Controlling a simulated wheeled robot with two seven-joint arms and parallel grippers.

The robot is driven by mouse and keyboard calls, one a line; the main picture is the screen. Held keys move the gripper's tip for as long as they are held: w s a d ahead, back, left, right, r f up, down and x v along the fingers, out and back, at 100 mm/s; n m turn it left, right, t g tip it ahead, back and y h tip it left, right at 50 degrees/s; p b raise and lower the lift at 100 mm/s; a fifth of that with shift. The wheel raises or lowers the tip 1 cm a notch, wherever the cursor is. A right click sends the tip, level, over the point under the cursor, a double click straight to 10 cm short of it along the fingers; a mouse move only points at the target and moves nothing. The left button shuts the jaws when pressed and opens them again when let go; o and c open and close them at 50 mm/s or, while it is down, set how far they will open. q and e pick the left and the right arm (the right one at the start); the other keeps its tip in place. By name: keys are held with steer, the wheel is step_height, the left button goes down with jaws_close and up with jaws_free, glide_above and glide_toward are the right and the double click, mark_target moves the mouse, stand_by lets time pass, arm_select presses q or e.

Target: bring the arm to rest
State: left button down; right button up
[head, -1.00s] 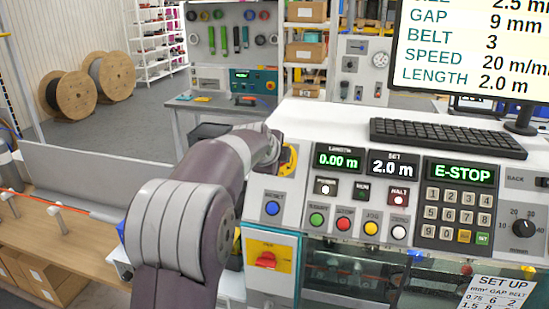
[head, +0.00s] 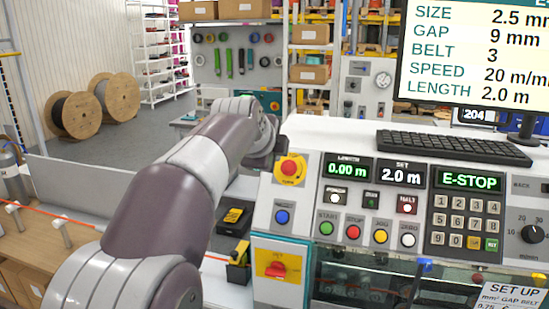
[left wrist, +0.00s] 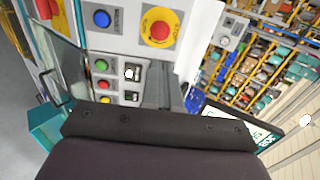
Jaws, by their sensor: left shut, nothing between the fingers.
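My left arm comes in from the bottom left of the head view and reaches toward the left end of the control panel. Its dark left gripper (head: 268,158) is at the far end, just left of the red emergency-stop button (head: 289,168) on its yellow plate. The fingers are mostly hidden by the arm, and nothing shows held. In the left wrist view, my own dark wrist housing fills the bottom. The emergency-stop button (left wrist: 159,31) stands clear beyond it. My right gripper is in neither view.
The control panel (head: 321,196) has displays reading 0.00 m, 2.0 m and E-STOP. A keyboard (head: 453,146) and monitor (head: 470,55) stand above it. Two cable reels (head: 75,115) stand on open floor behind.

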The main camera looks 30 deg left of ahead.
arm_select(q)
steer(key=s+d+f+n+g+h+b, duration=0.1)
steer(key=s+d+f+n+g, duration=0.15)
steer(key=f+n, duration=0.45)
steer(key=s+d+f+n+g+b, duration=0.1)
steer(key=s+d+f+n, duration=0.15)
steer(key=f, duration=0.85)
steer(key=s+d+f+n+g+h+b, duration=0.1)
steer(key=s+d+f+n+g, duration=0.3)
steer(key=f, duration=0.6)
steer(key=s+d+f+n+g+b, duration=0.1)
steer(key=s+d+f, duration=0.4)
steer(key=s+f, duration=0.6)
step_height(320, 180, down, 2)
steer(key=shift+s+f+n+g+h+b, duration=0.15)
steer(key=shift+n+g+h+b, duration=0.2)
steer(key=shift+g+b, duration=0.35)
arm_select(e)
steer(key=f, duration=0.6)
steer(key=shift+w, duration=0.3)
arm_select(q)
steer(key=shift+s, duration=0.1)
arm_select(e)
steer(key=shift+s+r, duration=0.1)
